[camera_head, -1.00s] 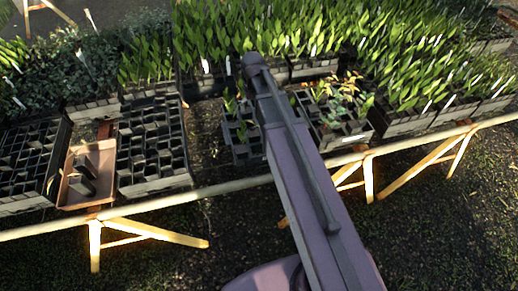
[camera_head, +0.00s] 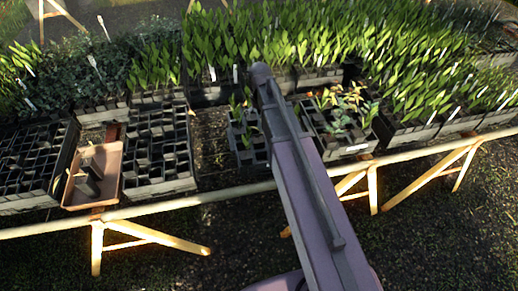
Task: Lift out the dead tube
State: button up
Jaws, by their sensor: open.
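A dark crate (camera_head: 352,143) stands near the bench's front edge, right of my arm. It holds a few tubes with green plants and some yellowed, brownish foliage (camera_head: 335,98). I cannot make out which single tube is dead. A second dark crate (camera_head: 240,150) with a few sparse green seedlings stands just left of it, partly hidden behind my arm. My arm link crosses the middle of the view from the lower right. My gripper does not show in this view.
A brown tray (camera_head: 75,198) with a few dark tubes lies between two crates of mostly empty-looking cells, the left crate (camera_head: 30,165) and the right crate (camera_head: 155,150). Dense green seedlings (camera_head: 290,40) fill the back. A bare strip (camera_head: 212,150) lies between crates.

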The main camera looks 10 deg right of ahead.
aim_at(258, 139)
jog(key=shift+f+b, duration=3.5)
jog(key=shift+f, duration=0.3)
jog(key=shift+f, duration=0.1)
jog(key=shift+a+f+b, duration=0.2)
jog(key=shift+f+b, duration=2.3)
jog(key=shift+b, duration=0.1)
jog(key=c, duration=1.3)
jog(key=shift+r, duration=0.25)
notch_tip(258, 139, up, 18)
jog(key=p, duration=1.8)
jog(key=shift+f, duration=0.2)
